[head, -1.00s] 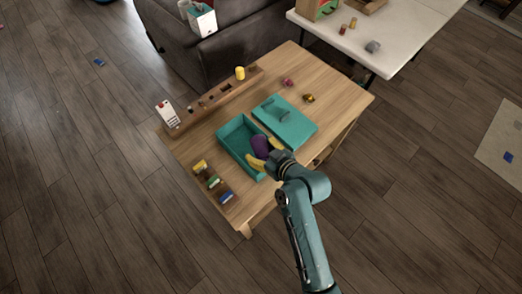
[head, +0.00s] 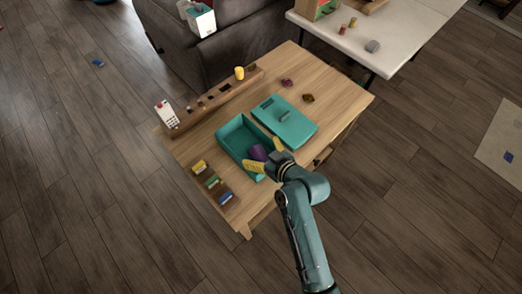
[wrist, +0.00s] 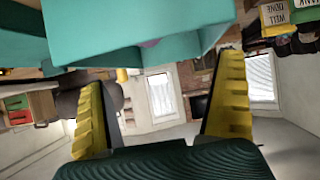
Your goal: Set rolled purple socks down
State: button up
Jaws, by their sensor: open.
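The rolled purple socks (head: 258,153) lie at the near right end of the open teal box (head: 228,136), partly hidden by my gripper. Only a small purple patch (wrist: 150,43) shows past the teal in the wrist view. My gripper (head: 266,156) is open at that end of the box, its yellow fingers to either side of the socks in the head view. In the wrist view the gap between the fingers (wrist: 165,108) looks empty. Whether the socks touch the box floor cannot be told.
The teal lid (head: 288,124) lies right of the box on the wooden table (head: 335,95). A wooden rack (head: 215,99) runs along the far left edge. Several small colored items (head: 212,182) sit at the near left.

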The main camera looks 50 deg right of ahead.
jog(key=shift+r, duration=0.1)
jog(key=shift+s+a+r+p, duration=0.1)
jog(key=shift+s+r+p, duration=0.15)
jog(key=shift+r+p, duration=0.15)
jog(key=shift+s+r+p, duration=0.25)
jog(key=shift+r, duration=0.25)
jog(key=p+v, duration=0.2)
jog(key=v, duration=0.8)
jog(key=shift+s, duration=0.35)
jog(key=shift+r, duration=0.2)
jog(key=w+a+r+n+t, duration=0.15)
jog(key=w+a+r, duration=0.3)
jog(key=r, duration=0.55)
jog(key=w+a+r+t+y, duration=0.1)
jog(key=w+a+r+t, duration=0.3)
jog(key=r, duration=0.6)
jog(key=w+a+r+n+t, duration=0.1)
jog(key=w+a+r, duration=0.2)
jog(key=w+r, duration=0.5)
jog(key=s+a+r+t, duration=0.2)
jog(key=a+r, duration=0.2)
jog(key=r, duration=0.3)
jog(key=s+a+r+t+y, duration=0.1)
jog(key=s+a+r+t, duration=0.1)
jog(key=r, duration=0.6)
jog(key=shift+s+a+y, duration=0.3)
jog(key=shift+s+a, duration=0.2)
jog(key=shift+a, duration=0.45)
